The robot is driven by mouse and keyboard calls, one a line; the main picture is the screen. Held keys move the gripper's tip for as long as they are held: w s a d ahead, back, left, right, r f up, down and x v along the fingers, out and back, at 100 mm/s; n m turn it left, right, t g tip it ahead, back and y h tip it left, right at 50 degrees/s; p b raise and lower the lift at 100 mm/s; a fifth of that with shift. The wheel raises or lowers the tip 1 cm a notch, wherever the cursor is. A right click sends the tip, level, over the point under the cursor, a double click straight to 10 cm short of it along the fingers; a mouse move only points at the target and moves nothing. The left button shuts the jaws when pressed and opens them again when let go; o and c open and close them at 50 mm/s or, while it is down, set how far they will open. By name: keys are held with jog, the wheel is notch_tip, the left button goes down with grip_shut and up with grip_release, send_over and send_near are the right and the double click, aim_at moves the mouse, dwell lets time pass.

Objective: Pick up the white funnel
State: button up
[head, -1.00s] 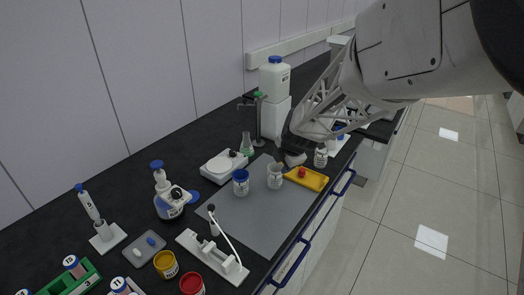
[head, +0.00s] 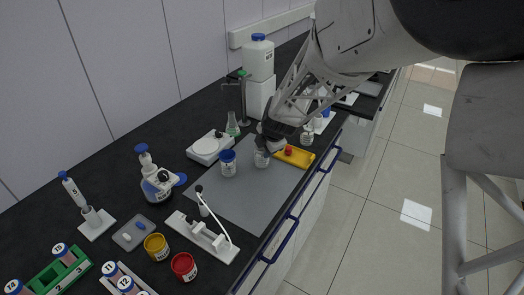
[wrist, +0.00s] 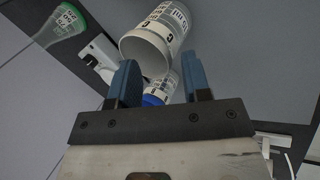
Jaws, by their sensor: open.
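I cannot make out the white funnel with certainty in either view. A pale labelled jar (head: 261,159) stands on the grey mat (head: 232,198), just below and left of my gripper (head: 270,143) in the head view. In the wrist view an open-ended white labelled container (wrist: 150,48) shows just beyond my gripper (wrist: 161,84). Its two blue fingers are apart, with nothing held between them. A blue-lidded jar (wrist: 158,92) shows farther off in the gap; it also stands on the mat in the head view (head: 228,164). My arm hides part of the area behind the gripper.
A green-marked flask (head: 233,124), a white scale (head: 207,149) and a white holder (head: 205,238) stand around the mat. The mat's front part is clear.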

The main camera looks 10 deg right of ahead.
jog(key=shift+c, duration=0.2)
grip_shut()
jog(key=shift+r, duration=0.1)
notch_tip(320, 180, up, 10)
dwell(0.8)
jog(key=shift+w, duration=0.1)
dwell(0.5)
jog(key=w+a+r+n+y, duration=0.1)
jog(key=w+a+n, duration=0.1)
jog(key=w, duration=0.9)
jog(key=w+a+r+n+g+y, duration=0.1)
jog(key=w+a, duration=0.3)
jog(key=w, duration=0.7)
jog(key=shift+r+n+g+y, duration=0.3)
jog(key=shift+r+n+y, duration=0.15)
jog(key=shift+n, duration=0.45)
jog(key=shift+w, duration=0.1)
